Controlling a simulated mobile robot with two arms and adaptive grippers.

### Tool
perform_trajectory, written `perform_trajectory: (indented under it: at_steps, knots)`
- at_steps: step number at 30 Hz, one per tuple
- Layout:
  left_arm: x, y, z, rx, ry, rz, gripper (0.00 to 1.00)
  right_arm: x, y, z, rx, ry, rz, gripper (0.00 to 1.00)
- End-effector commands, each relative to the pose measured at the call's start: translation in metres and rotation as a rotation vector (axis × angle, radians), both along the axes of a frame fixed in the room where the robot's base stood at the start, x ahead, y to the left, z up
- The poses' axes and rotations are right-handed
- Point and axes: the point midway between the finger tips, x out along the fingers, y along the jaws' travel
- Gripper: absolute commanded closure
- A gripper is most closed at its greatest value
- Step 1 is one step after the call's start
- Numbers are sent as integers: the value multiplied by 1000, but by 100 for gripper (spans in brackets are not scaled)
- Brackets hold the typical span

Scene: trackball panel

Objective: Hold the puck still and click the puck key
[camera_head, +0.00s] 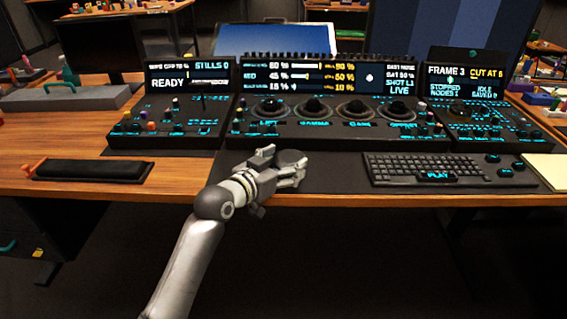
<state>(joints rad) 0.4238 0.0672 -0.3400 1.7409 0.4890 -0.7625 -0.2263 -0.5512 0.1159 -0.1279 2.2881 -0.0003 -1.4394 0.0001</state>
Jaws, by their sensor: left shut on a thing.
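A dark round puck (291,157) sits on the desk's dark mat, in front of the console's middle panel. My left gripper (286,166) reaches in from the front edge and is shut on the puck, with its fingers around the puck's side. The gripper covers the near part of the puck. I cannot make out a puck key at this size. My right gripper is not in view.
The console's middle panel (334,123) with several trackballs stands behind the puck. A keyboard (420,170) lies to the right and a black wrist pad (90,170) to the left. The mat between gripper and keyboard (337,175) is clear.

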Motion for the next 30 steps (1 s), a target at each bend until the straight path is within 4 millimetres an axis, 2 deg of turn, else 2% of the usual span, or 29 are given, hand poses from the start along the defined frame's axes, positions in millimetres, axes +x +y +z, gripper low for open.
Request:
perform_trajectory:
  at_steps: [20,21,26,30]
  knots:
    - [0,0,-7,-1,-2,0,47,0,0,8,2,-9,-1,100]
    - [0,0,-8,0,0,0,23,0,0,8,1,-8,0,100]
    - [0,0,-8,0,0,0,3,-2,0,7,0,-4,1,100]
    - [0,0,-7,0,0,0,3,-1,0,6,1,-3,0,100]
